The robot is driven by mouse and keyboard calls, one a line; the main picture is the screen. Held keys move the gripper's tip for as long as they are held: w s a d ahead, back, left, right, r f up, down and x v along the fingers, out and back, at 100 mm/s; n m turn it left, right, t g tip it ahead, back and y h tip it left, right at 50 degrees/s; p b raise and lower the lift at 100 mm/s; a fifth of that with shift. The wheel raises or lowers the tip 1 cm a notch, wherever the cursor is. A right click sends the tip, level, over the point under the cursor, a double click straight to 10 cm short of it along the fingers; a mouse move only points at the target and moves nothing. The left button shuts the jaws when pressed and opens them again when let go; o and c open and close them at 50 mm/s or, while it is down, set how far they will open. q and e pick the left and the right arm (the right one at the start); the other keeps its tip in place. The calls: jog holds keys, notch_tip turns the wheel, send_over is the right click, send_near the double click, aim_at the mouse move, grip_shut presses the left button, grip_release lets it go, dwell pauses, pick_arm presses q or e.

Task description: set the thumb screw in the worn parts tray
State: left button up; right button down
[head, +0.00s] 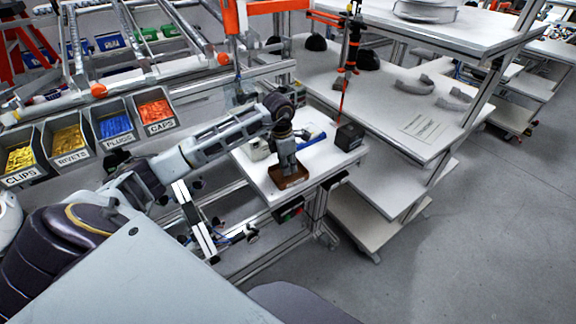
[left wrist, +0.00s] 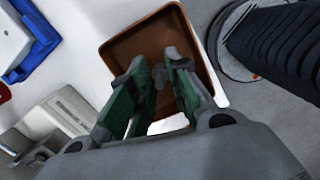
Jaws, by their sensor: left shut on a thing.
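The worn parts tray is a small square brown tray (head: 292,182) at the near edge of the white table, in the head view. It also shows in the left wrist view (left wrist: 122,50), its inside facing up. My left gripper (head: 288,166) points down over the tray. In the left wrist view its green-padded fingers (left wrist: 158,78) are shut on a small dark grey thing, probably the thumb screw (left wrist: 159,76), mostly hidden by the fingers. I cannot tell its height above the tray floor. My right gripper is in neither view.
A black box (head: 349,137) stands right of the tray. A pale device (head: 257,149) and a blue item (head: 312,139) lie behind it. Labelled bins hang at the left, including red caps (head: 155,112). White shelves (head: 415,110) stand at the right.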

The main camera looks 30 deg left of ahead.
pick_arm(q)
jog(key=shift+f, duration=0.3)
jog(key=shift+f, duration=0.1)
jog(key=o, duration=0.9)
jog(key=shift+s+a+r+b, duration=0.2)
jog(key=shift+r+b, duration=0.2)
jog(key=shift+r, duration=1.65)
jog(key=shift+s+a+r+b, duration=0.15)
jog(key=shift+r+b, duration=0.2)
jog(key=shift+r, duration=1.65)
jog(key=shift+s+a+r+b, duration=0.2)
jog(key=shift+r+b, duration=0.2)
jog(key=shift+r, duration=1.65)
